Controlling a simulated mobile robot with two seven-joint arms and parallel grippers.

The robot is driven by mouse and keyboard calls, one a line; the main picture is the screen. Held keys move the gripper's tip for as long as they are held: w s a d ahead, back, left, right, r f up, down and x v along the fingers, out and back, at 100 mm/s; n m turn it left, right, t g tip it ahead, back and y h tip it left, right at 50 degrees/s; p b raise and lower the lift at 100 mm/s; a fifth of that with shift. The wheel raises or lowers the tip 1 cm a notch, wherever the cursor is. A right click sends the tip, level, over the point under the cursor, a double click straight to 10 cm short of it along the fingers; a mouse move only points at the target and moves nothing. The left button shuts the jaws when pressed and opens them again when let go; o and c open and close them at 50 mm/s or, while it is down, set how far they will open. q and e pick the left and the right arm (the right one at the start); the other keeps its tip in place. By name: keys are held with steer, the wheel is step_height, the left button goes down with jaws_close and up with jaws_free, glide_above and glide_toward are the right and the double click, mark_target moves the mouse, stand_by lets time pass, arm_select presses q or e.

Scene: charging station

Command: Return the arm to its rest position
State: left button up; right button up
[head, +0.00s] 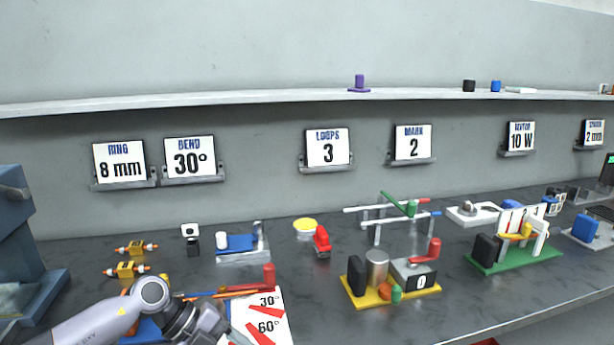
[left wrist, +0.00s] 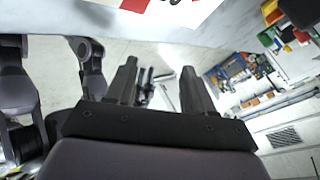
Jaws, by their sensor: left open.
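My left arm comes in from the lower left in the head view, over the front of the bench near the angle card (head: 262,318). Its fingers are cut off or hidden at the bottom of that view. In the left wrist view my left gripper (left wrist: 160,85) is open, with its two dark fingers apart and nothing between them. Beyond the fingers are the floor and the edge of the bench (left wrist: 210,35). My right gripper cannot be made out in either view.
The bench holds a blue block fixture (head: 240,243), a red part (head: 321,241), a yellow-based device (head: 390,290) and a green-based stand (head: 510,250). Two yellow parts (head: 136,248) lie at the left. A shelf (head: 260,97) runs along the wall above the sign cards.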

arm_select(q)
steer(key=s+d+r+n+t+h, duration=0.3)
steer(key=s+d+n+t+h, duration=0.2)
steer(key=d+n+t+h, duration=0.35)
steer(key=s+a+f+n+t+y, duration=0.2)
steer(key=s+a+f+n+y, duration=1.3)
steer(key=f+n, duration=0.3)
steer(key=shift+s+a+f, duration=0.35)
steer(key=shift+a+f, duration=0.05)
steer(key=shift+a, duration=0.25)
